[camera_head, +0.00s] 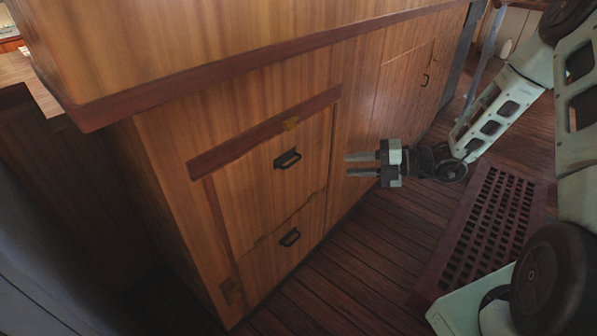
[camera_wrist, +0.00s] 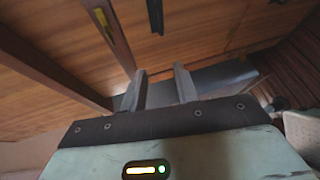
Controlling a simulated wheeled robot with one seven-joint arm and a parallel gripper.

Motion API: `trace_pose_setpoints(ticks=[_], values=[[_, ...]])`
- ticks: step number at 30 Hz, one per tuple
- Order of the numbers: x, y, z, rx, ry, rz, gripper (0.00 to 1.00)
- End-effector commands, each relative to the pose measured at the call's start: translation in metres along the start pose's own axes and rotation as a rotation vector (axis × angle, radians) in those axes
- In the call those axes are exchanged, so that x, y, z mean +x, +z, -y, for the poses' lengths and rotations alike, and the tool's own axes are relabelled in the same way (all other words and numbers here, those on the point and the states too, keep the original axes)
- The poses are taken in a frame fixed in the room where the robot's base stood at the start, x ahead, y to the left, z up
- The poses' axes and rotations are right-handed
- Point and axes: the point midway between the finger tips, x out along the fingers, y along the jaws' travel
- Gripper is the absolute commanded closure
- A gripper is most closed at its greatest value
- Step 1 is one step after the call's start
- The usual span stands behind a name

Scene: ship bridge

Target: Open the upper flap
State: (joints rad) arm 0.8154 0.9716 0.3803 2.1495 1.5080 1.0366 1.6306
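The upper flap (camera_head: 250,185) is a wooden panel in the cabinet front and looks shut. Its black handle (camera_head: 287,159) sits near the top, below a brass catch (camera_head: 290,123) on the dark trim. In the wrist view, a brass fitting (camera_wrist: 103,25) and a black bar (camera_wrist: 155,15), apparently the handle, show at the top edge. My gripper (camera_head: 347,165) is open and empty, to the right of the handle and apart from it, with its fingers pointing left. Both fingers of my gripper (camera_wrist: 159,72) show spread in the wrist view.
A lower flap with its own black handle (camera_head: 290,237) is below, with a brass hinge (camera_head: 232,291) at its lower left. The overhanging dark counter edge (camera_head: 250,57) runs above. A cabinet door (camera_head: 402,90) is farther right. A floor grating (camera_head: 490,225) lies at right; the plank floor before the cabinet is clear.

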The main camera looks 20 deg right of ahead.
Motion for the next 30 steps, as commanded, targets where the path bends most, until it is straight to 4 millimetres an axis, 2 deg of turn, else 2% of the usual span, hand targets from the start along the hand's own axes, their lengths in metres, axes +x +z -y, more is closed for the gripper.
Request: trace_pose_setpoints(ticks=[1,4,8,24,30], values=[[-0.006,0.009,0.009,0.056,0.015,0.042,0.7],[-0.009,0.017,0.015,0.111,0.028,0.078,0.7],[0.003,0.018,0.014,0.116,0.029,0.078,0.7],[0.112,0.025,0.012,0.111,0.026,0.074,0.7],[0.144,0.028,0.011,0.11,0.026,0.075,0.7]])
